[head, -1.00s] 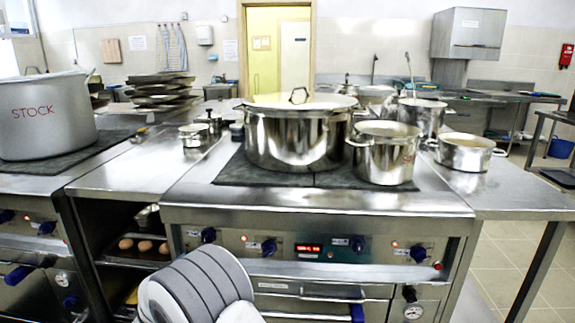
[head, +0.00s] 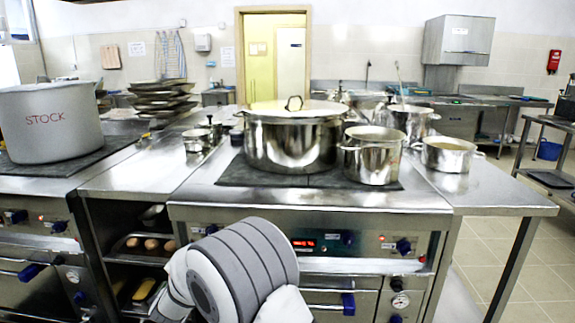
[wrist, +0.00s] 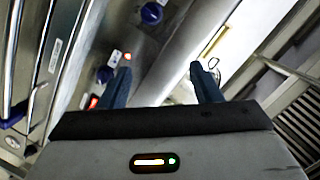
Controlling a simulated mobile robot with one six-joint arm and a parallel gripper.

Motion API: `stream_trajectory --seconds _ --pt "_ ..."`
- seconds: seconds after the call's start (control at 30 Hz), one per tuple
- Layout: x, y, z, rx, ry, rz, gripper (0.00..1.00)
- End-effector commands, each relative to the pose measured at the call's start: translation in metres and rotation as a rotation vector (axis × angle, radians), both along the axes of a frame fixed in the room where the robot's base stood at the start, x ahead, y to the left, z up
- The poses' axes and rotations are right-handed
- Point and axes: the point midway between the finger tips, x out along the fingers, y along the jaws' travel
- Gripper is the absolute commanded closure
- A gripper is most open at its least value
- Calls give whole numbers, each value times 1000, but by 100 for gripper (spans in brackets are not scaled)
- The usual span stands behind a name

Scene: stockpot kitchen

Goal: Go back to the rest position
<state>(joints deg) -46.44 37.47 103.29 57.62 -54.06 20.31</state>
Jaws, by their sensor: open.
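In the wrist view my gripper (wrist: 160,80) is open, its two dark blue fingers apart with nothing between them. Beyond the fingers are the tilted front of the cooking range and its steel edge. In the head view part of my grey and white arm (head: 240,270) shows low in the middle, in front of the range. The gripper itself cannot be made out in the head view.
A large lidded steel pot (head: 290,145) and smaller pots stand on the range (head: 320,200). A grey stockpot marked STOCK (head: 48,120) stands at left. An open shelf below holds a tray with eggs (head: 150,243).

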Motion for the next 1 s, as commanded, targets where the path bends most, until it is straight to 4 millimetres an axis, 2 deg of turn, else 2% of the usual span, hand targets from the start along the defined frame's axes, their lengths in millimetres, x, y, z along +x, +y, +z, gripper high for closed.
stream_trajectory --seconds 0.03,0.17,0.27,0.4,0.47,0.57,0.67,0.77,0.9,1.0 --pt "4 -10 19 -6 15 18 42" --pt "9 -32 52 -37 68 89 42" --pt "8 -58 87 -78 122 162 42" --pt "-11 -111 139 -173 229 287 42" --pt "-25 -136 156 -223 280 340 42" --pt "-56 -180 181 -313 373 417 42" --pt "-97 -224 201 -399 476 485 42" --pt "-144 -270 216 -493 593 541 42" --pt "-219 -330 230 -612 774 597 42" --pt "-266 -363 235 -672 894 621 42"
